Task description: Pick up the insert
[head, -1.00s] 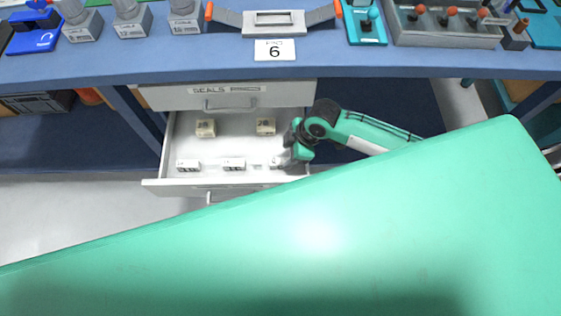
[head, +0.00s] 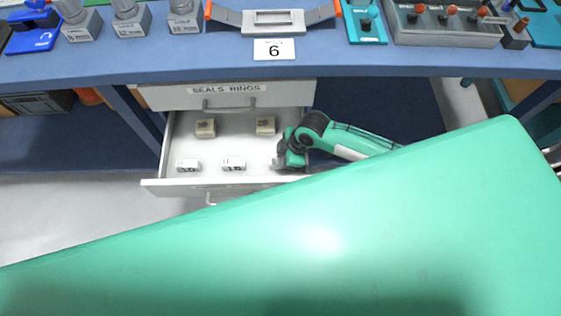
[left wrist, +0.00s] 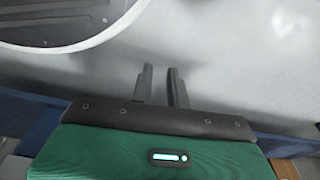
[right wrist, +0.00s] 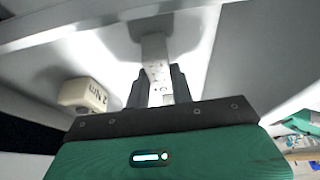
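The open drawer (head: 222,147) holds small blocks: two pale labelled ones in front, a left one (head: 188,165) and a middle one (head: 234,164), and two beige ones behind, a left one (head: 205,127) and a right one (head: 265,125). My right gripper (head: 277,163) is low at the drawer's front right and hides that spot. In the right wrist view, a narrow pale piece with small marks (right wrist: 157,72) lies between the fingers of my right gripper (right wrist: 160,84); I cannot tell whether they press on it. My left gripper (left wrist: 160,80) has its fingers apart, with nothing between them.
A beige block (right wrist: 88,95) lies left of the right fingers in the right wrist view. The drawer front (head: 170,188) and the closed drawer labelled SEALS RINGS (head: 228,95) bound the space. The blue bench (head: 200,60) overhangs behind. A round rimmed object (left wrist: 60,22) is near the left gripper.

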